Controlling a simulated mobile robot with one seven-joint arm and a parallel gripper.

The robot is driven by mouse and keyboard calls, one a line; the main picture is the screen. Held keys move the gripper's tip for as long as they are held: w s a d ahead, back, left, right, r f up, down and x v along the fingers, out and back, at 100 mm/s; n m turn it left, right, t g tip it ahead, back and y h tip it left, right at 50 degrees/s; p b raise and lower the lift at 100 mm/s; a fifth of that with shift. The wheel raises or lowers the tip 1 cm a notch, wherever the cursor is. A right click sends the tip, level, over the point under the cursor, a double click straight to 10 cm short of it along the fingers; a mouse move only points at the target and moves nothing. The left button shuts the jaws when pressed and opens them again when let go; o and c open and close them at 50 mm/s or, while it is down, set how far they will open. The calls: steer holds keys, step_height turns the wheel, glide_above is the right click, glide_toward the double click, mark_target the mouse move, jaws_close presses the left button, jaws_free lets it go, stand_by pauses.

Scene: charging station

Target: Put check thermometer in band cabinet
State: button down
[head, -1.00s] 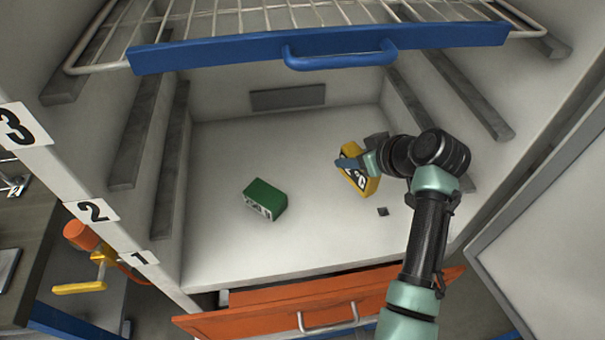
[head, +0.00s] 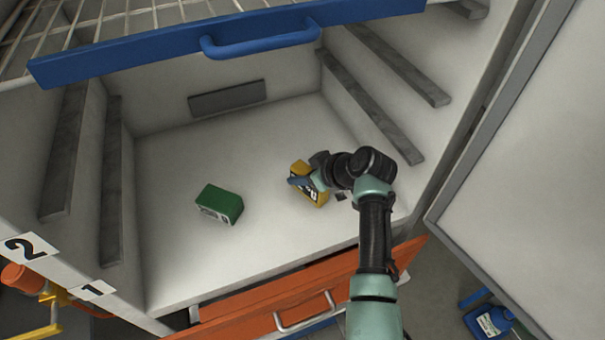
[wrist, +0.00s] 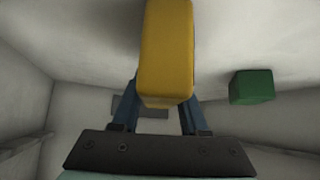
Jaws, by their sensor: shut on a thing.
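My gripper (head: 303,183) is shut on a yellow box-shaped device (head: 317,196) with a black-and-white face, inside the open white cabinet (head: 170,270). In the wrist view the yellow device (wrist: 166,60) sits between my blue fingers (wrist: 160,112). It is over or on the cabinet floor; I cannot tell whether it touches. A green box-shaped device (head: 220,203) with a pale face stands on the floor to its left, and it also shows in the wrist view (wrist: 252,87). I cannot read on either device which is the check thermometer.
A wire shelf with a blue front bar and handle (head: 262,40) hangs above. An orange drawer (head: 270,318) stands partly open below. Side rails (head: 385,110) line the walls.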

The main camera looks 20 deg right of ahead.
steer(key=shift+f, duration=0.1)
steer(key=shift+c, duration=2.2)
jaws_free()
steer(key=shift+r, duration=0.2)
steer(key=shift+s+r, duration=0.15)
steer(key=shift+r, duration=0.05)
steer(key=p+v, duration=0.2)
steer(key=v, duration=0.9)
steer(key=shift+s+d, duration=0.2)
steer(key=shift+r, duration=0.1)
